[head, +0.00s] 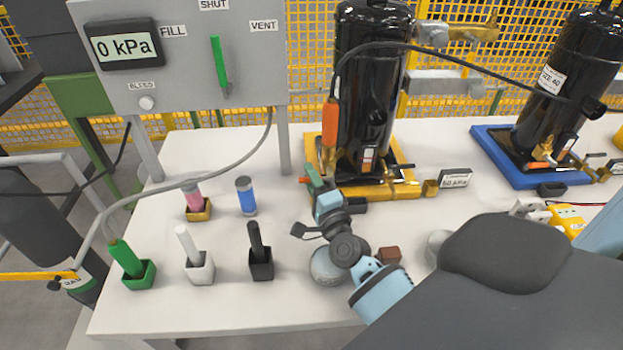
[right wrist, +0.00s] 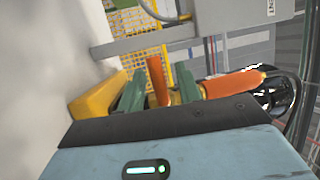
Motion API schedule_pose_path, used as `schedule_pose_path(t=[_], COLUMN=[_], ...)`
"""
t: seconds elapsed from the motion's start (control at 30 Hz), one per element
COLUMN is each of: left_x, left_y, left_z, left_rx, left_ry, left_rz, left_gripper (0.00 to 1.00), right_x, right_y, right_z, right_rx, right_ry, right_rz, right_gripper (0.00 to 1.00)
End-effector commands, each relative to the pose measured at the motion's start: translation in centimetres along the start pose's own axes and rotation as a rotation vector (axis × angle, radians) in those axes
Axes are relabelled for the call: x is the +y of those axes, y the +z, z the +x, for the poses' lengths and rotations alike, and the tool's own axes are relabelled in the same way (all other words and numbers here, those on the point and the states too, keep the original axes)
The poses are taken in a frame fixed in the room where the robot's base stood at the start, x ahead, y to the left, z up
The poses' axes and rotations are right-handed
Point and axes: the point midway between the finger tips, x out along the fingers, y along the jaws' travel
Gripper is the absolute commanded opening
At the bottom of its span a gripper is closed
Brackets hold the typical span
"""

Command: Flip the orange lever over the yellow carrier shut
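The yellow carrier (head: 388,190) holds a black compressor (head: 368,95) upright on the white table. In the head view a small orange end (head: 303,180), probably the orange lever, shows beside my right gripper (head: 315,177) at the carrier's left front. In the right wrist view the orange lever (right wrist: 157,82) stands between the two green fingers of the right gripper (right wrist: 160,90). A narrow gap seems to show on its right side, so the fingers look open around it. The yellow carrier's edge (right wrist: 100,96) is left of them. The lever's base is hidden. My left gripper is not in view.
An orange hose handle (head: 330,122) hangs at the compressor's left, close above the gripper. A blue carrier (head: 492,158) with another compressor stands to the right. Several coloured holders, including a green one (head: 139,275), stand front left. The gauge panel (head: 190,55) is behind.

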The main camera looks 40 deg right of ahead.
Motion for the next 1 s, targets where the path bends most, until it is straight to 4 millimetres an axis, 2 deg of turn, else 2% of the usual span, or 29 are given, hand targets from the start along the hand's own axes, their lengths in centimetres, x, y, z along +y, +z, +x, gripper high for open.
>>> schedule_pose_path(t=[0.23, 0.47, 0.53, 0.63, 0.7, 0.73, 0.77, 0.8, 1.0], left_x=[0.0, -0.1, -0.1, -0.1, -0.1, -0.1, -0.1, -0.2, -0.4], left_y=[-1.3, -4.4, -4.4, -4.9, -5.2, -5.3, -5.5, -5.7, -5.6], left_z=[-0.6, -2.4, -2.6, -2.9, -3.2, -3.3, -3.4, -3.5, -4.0], left_rx=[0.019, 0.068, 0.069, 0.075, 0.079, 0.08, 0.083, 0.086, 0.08], left_ry=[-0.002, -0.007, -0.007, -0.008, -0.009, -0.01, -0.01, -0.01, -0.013], left_rz=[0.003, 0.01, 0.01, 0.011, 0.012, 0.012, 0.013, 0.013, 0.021], left_gripper=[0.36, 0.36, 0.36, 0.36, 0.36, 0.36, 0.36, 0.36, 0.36], right_x=[-1.3, -4.9, -4.9, -5.5, -5.8, -6.0, -6.1, -6.3, -7.2], right_y=[-0.1, -0.2, 0.4, 1.1, 1.5, 1.7, 1.9, 2.1, 3.3], right_z=[0.3, 0.9, -0.8, -2.6, -3.9, -4.4, -5.0, -5.8, -9.6], right_rx=[0.0, 0.002, 0.002, 0.002, 0.002, 0.001, 0.001, 0.002, 0.001], right_ry=[-0.003, -0.015, -0.013, -0.013, -0.014, -0.013, -0.013, -0.012, -0.006], right_rz=[0.0, 0.002, 0.003, 0.003, 0.003, 0.004, 0.004, 0.004, 0.003], right_gripper=[0.34, 0.34, 0.45, 0.52, 0.62, 0.61, 0.43, 0.34, 0.34])
